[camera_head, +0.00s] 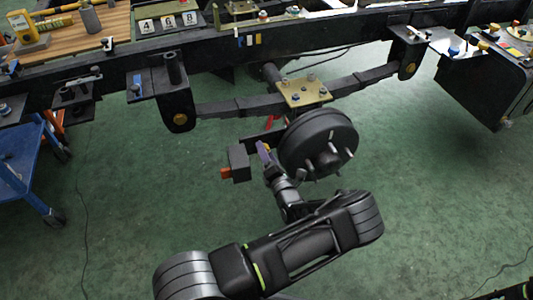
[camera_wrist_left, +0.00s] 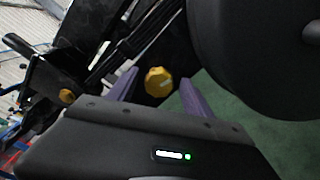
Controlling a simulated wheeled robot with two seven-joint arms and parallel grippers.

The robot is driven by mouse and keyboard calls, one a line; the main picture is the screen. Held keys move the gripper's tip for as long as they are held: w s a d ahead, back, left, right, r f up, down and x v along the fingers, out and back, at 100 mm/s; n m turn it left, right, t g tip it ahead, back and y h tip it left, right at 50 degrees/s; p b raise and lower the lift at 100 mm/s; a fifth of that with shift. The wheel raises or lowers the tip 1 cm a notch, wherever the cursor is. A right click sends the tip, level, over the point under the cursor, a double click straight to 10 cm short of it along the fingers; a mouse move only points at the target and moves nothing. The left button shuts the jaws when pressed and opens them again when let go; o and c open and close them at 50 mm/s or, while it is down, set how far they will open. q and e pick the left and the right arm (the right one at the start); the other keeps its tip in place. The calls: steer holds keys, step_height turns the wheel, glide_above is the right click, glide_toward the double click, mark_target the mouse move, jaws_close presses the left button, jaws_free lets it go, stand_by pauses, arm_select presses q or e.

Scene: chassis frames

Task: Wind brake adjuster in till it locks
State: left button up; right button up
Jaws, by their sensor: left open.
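A yellow faceted knob, which looks like the brake adjuster (camera_wrist_left: 158,82), shows in the left wrist view. Only a small bit of yellow shows in the head view, beside the purple finger. The black brake drum (camera_head: 318,143) with its studs hangs below the leaf spring. My left gripper (camera_head: 265,152) is just left of the drum. In the left wrist view its two purple fingers (camera_wrist_left: 157,92) are open, one on each side of the knob, with visible gaps. How deep the knob sits between them I cannot tell. My right gripper is out of view.
A black box (camera_head: 239,163) with an orange-red end (camera_head: 225,173) is close to the left gripper's left. The leaf spring (camera_head: 250,105) and chassis rail (camera_head: 300,38) run above. A blue cart (camera_head: 25,165) stands left. Green floor (camera_head: 430,200) is clear at right.

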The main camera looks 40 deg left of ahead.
arm_select(q)
steer(key=p+v, duration=0.1)
steer(key=v, duration=0.6)
steer(key=shift+s+d+p, duration=0.25)
steer(key=shift+d+p, duration=0.1)
steer(key=shift+r, duration=0.1)
steer(key=n, duration=1.2)
steer(key=shift+s+r, duration=0.1)
steer(key=shift+s, duration=0.15)
steer(key=shift+w, duration=0.1)
